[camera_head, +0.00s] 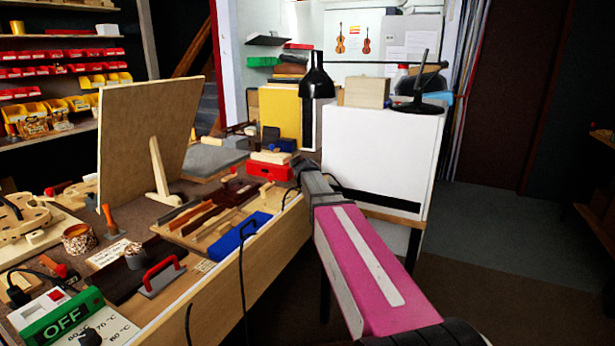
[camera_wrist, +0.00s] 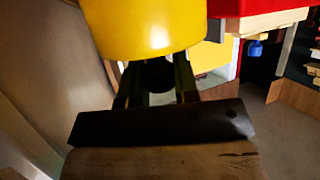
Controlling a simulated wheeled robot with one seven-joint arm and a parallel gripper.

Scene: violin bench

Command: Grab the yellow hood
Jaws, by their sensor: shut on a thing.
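The yellow hood (camera_wrist: 145,28) fills the top middle of the wrist view as a smooth, rounded yellow shape, cut off by the frame's upper edge. My gripper (camera_wrist: 156,68) is shut on it, with its dark fingers running up to the hood's lower edge. The fingertips and the far side of the hood are hidden. In the head view, my pink arm reaches forward and my gripper (camera_head: 302,166) is small and dark beside the bench's far right end. I cannot make out the hood clearly there.
The wooden bench (camera_head: 270,248) carries a red box (camera_head: 268,170), a blue block (camera_head: 238,236), and an upright board (camera_head: 150,130). A black lamp (camera_head: 317,80) and a white panel (camera_head: 383,158) stand behind my gripper. Open floor (camera_head: 500,225) lies to the right.

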